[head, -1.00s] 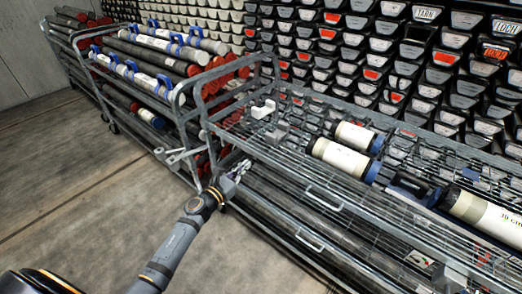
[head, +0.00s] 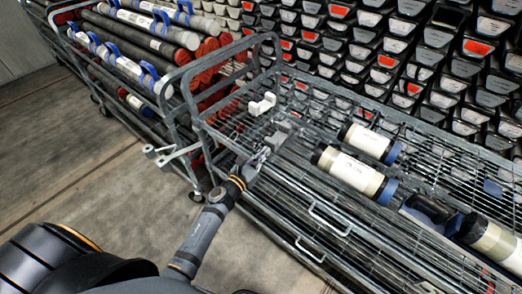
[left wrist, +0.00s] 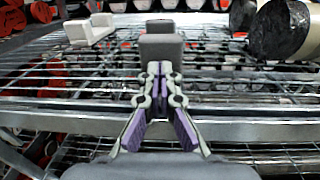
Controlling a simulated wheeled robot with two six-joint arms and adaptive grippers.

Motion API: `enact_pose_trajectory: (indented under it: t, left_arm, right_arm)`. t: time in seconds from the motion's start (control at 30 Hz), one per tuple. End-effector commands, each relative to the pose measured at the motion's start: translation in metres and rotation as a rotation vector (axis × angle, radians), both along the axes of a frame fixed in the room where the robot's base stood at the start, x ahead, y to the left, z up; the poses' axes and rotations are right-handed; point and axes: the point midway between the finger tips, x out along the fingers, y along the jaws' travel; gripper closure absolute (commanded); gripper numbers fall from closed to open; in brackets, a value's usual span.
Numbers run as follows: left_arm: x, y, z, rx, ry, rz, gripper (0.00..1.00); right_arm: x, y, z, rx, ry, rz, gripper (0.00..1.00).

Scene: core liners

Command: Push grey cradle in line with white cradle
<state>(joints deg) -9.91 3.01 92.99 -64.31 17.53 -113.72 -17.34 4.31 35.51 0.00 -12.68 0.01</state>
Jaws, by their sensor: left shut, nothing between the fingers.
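The white cradle (head: 262,105) sits on the wire-mesh top shelf of the near cart, close to its left end. It also shows at the upper left of the left wrist view (left wrist: 90,31). The grey cradle (head: 276,139) is on the same shelf, nearer to me and slightly right of the white one. In the left wrist view the grey cradle (left wrist: 161,47) is straight ahead of the fingertips. My left gripper (head: 264,153) is shut and empty, at the near side of the grey cradle. I cannot tell whether they touch. My right gripper is out of view.
White-and-blue core tubes (head: 351,173) lie on the shelf to the right. The cart's metal front rail (left wrist: 60,119) runs beneath my left gripper. Another cart with tubes (head: 140,40) stands to the left. Bins (head: 470,85) fill the back. Mesh between cradles and tubes is mostly clear.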

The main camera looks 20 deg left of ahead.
Motion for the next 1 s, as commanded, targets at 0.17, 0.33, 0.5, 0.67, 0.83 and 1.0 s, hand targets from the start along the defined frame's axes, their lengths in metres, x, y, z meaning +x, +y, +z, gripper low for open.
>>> enact_pose_trajectory:
  t: [0.17, 0.33, 0.5, 0.67, 0.83, 1.0]
  left_arm:
    - [0.0, 0.0, 0.0, 0.0, 0.0, 0.0, 1.0]
    - [0.008, -0.002, -0.001, -0.001, -0.001, 0.001, 1.0]
    - [0.032, -0.009, -0.001, -0.001, -0.001, 0.0, 1.0]
    - [0.036, -0.011, 0.0, -0.001, 0.0, 0.0, 1.0]
    - [0.036, -0.01, 0.0, -0.001, 0.0, 0.0, 1.0]
    - [0.037, -0.006, -0.001, 0.001, 0.001, -0.001, 1.0]
  right_arm:
    - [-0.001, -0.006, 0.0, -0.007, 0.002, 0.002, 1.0]
    - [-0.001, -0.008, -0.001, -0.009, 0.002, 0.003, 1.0]
    - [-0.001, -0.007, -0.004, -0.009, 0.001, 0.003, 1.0]
    - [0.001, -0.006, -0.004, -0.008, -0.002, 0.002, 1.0]
    - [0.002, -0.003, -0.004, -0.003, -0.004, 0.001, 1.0]
    - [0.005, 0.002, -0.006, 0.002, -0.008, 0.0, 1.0]
